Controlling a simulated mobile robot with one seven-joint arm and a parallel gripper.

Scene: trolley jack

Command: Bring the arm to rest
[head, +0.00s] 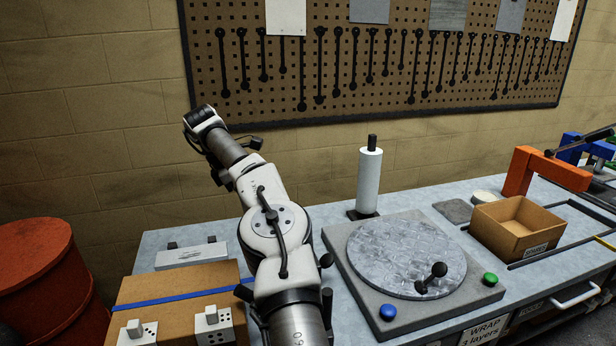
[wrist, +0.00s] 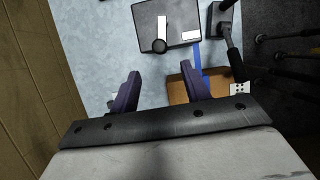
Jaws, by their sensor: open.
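My gripper (wrist: 156,82) is open in the wrist view. Its two dark purple fingers stand wide apart, with nothing held between them. Beyond them lie the pale bench top (wrist: 110,62) and part of a cardboard box (wrist: 180,92) with a blue strip. In the head view my arm (head: 275,235) rises from the bottom middle and leans up and left, above the left end of the bench. I cannot make out the fingers there.
The turntable (head: 405,262) with blue and green buttons lies right of my arm. A white roll (head: 369,180) stands behind it. The cardboard box (head: 170,292) sits at lower left, a red drum (head: 40,275) farther left. A pegboard (head: 390,60) hangs behind. An open carton (head: 515,228) is at right.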

